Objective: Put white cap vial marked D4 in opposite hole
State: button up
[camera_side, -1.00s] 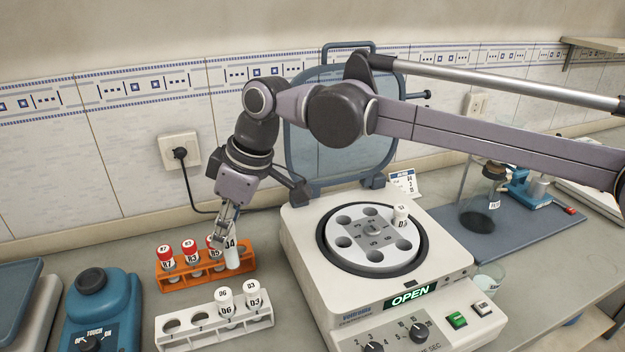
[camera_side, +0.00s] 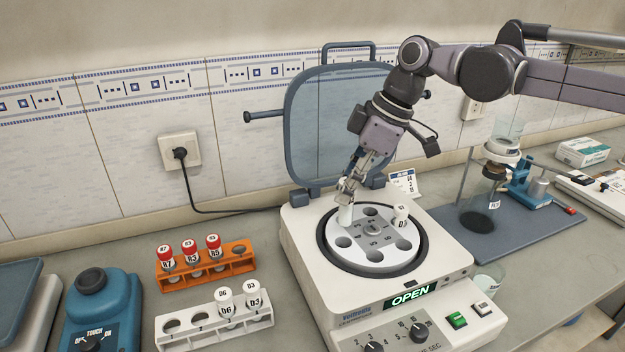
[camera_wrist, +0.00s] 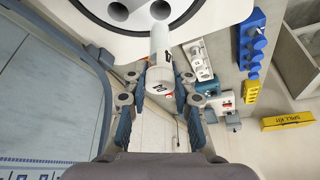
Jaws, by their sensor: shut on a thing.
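A white-capped vial marked D3 (camera_side: 401,219) stands in a hole on the rotor's right side. The front-left hole (camera_side: 342,242), across from it, is empty.
The centrifuge lid (camera_side: 330,125) stands open behind the rotor, and the display (camera_side: 409,294) reads OPEN. An orange rack (camera_side: 207,275) holds several red-capped vials. A white rack (camera_side: 214,328) holds white-capped vials D6 (camera_side: 226,305) and D3 (camera_side: 252,296).

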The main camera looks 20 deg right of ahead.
aim_at(345, 223)
jog(key=shift+f, duration=1.5)
jog(key=shift+f, duration=0.55)
jog(key=shift+f, duration=2.2)
jog(key=shift+f, duration=0.1)
jog(key=o, duration=1.1)
jog(key=shift+c, duration=0.2)
jog(key=shift+r, duration=3.5)
